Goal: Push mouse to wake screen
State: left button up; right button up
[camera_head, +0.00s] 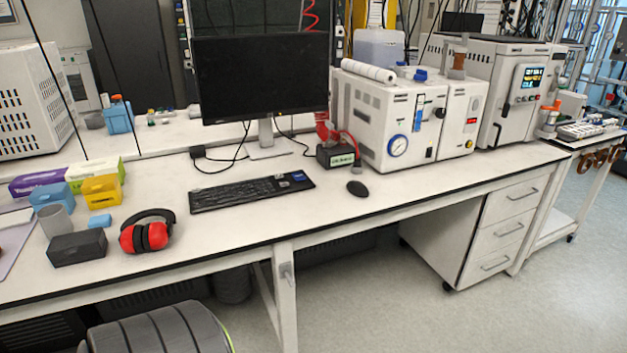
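A small black computer mouse (357,188) lies on the white bench, right of the keyboard and close to the bench's front edge. A black monitor (261,75) stands on a silver stand behind the keyboard; its screen is dark. A black keyboard (252,192) lies in front of the monitor. Neither of my grippers shows in the head view, and nothing is seen touching the mouse.
Red ear muffs (146,232) lie left of the keyboard, with several boxes beyond. A small black box with a green label (341,159) and a white instrument (400,120) stand behind the mouse. The bench around the mouse is clear. A drawer cabinet (500,230) stands below.

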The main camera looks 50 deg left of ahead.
aim_at(358, 188)
jog(key=u, duration=1.45)
